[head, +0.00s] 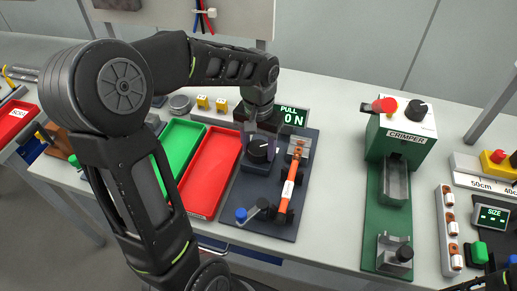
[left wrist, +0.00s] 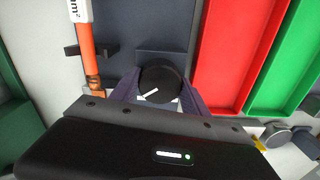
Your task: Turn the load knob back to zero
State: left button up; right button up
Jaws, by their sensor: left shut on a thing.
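The load knob (head: 259,151) is black and round, with a white pointer line. It sits on the dark blue-grey pull-test plate (head: 253,190) with a display (head: 292,117) behind that reads "PULL 0N". My left gripper (head: 262,140) comes down over the knob from behind, its fingers shut on it. In the left wrist view the knob (left wrist: 162,84) is between the two dark purple fingers, and its white line points to the lower left. An orange cable (head: 291,187) with a white label lies along the plate to the knob's right. My right gripper is not in view.
A red tray (head: 211,172) and a green tray (head: 179,150) lie left of the plate. A blue-tipped crank lever (head: 243,214) is at the plate's front. A green crimper (head: 402,140) stands to the right, with bare table between.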

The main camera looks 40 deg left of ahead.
aim_at(258, 147)
pick_arm(q)
jog(key=n+b, duration=0.1)
jog(key=n, duration=0.4)
jog(key=shift+n, duration=0.3)
jog(key=n+b, duration=0.1)
jog(key=n, duration=0.4)
jog(key=shift+r, duration=0.1)
jog(key=o, duration=1.4)
notch_tip(258, 147, up, 8)
jog(key=shift+f, duration=0.15)
